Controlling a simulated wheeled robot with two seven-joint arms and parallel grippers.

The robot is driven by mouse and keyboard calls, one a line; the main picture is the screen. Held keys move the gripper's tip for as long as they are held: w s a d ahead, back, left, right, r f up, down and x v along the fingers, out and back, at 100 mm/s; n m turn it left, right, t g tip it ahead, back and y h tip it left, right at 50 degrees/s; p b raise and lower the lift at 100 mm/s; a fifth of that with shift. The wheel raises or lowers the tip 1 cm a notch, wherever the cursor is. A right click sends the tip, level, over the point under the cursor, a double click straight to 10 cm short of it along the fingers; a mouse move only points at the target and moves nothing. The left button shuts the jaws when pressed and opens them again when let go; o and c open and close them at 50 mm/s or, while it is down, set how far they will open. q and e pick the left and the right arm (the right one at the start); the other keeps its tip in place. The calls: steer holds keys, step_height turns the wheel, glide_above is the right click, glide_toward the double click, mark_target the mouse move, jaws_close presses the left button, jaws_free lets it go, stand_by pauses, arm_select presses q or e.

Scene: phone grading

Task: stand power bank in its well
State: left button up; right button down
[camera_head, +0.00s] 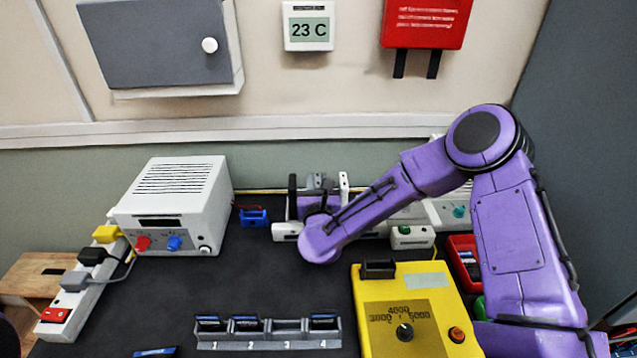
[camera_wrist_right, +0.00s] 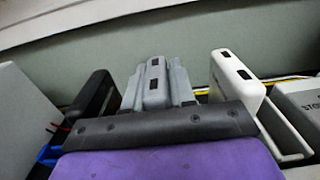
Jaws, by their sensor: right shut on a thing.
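My right gripper (camera_head: 318,186) is at the back of the bench, largely hidden behind my own purple forearm. In the right wrist view, its grey fingers (camera_wrist_right: 157,88) are shut on a grey power bank (camera_wrist_right: 155,86), which stands upright between them. A black power bank (camera_wrist_right: 95,97) stands to its left and a white one (camera_wrist_right: 228,80) to its right, both apart from it. In the head view, the black one (camera_head: 292,196) and white one (camera_head: 343,186) stand over the white holder (camera_head: 286,232). The wells are hidden, so I cannot tell whether the grey bank's bottom is seated.
A white bench supply (camera_head: 178,205) stands at left, with a small blue holder (camera_head: 254,217) beside it. A numbered phone rack (camera_head: 267,341) is at the front; a yellow tester (camera_head: 375,300) and red bin (camera_head: 459,250) are at right. Dark mat (camera_head: 265,280) is free between.

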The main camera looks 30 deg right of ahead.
steer(key=shift+f+b, duration=0.15)
steer(key=shift+b, duration=0.2)
stand_by(0.5)
steer(key=c, duration=0.9)
jaws_free()
steer(key=shift+o, duration=0.2)
steer(key=shift+s+a+f, duration=0.1)
steer(key=shift+s+a, duration=0.05)
steer(key=shift+s, duration=0.15)
steer(key=b+v, duration=0.2)
steer(key=v, duration=0.4)
steer(key=shift+s+a, duration=0.15)
steer(key=shift+s, duration=0.3)
